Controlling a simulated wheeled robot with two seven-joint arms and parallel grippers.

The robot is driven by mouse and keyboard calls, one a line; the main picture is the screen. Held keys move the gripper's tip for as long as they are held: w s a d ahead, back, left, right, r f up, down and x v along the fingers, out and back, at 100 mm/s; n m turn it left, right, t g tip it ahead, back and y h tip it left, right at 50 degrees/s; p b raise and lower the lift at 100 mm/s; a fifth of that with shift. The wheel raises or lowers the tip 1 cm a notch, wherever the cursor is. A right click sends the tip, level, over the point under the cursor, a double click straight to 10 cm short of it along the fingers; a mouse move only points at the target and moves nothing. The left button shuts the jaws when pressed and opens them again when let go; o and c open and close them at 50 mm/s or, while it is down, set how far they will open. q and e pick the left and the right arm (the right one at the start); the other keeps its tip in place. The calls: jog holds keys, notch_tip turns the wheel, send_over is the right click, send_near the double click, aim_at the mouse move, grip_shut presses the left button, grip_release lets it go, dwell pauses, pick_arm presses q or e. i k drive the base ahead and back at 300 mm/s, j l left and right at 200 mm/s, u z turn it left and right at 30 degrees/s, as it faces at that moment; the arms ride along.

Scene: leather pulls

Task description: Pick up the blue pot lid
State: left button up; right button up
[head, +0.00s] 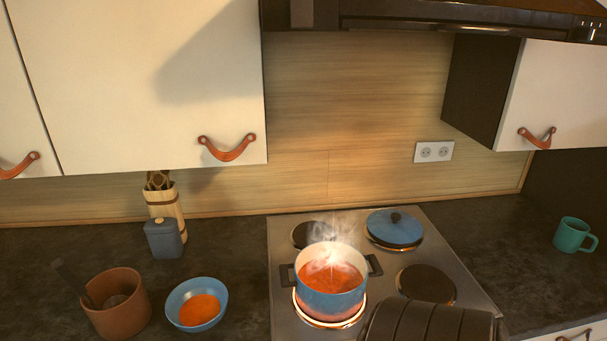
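The blue pot lid (395,227) lies on the back right burner of the stove (333,220), its dark knob facing up. The blue pot (331,284) stands without a lid on the front left burner, which glows at its rim. The pot holds steaming red-orange contents and has dark handles on both sides.
A bare burner (426,284) lies in front of the lid. A brown pot (116,303), a blue bowl (197,304) and a blue-grey jar (164,239) stand left of the stove. A teal mug (573,235) stands far right. A dark ribbed shape hides the stove's near edge.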

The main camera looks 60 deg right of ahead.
aim_at(389, 226)
jog(key=z, duration=2.5)
jog(key=l+u, duration=0.85)
jog(key=i+l, duration=0.05)
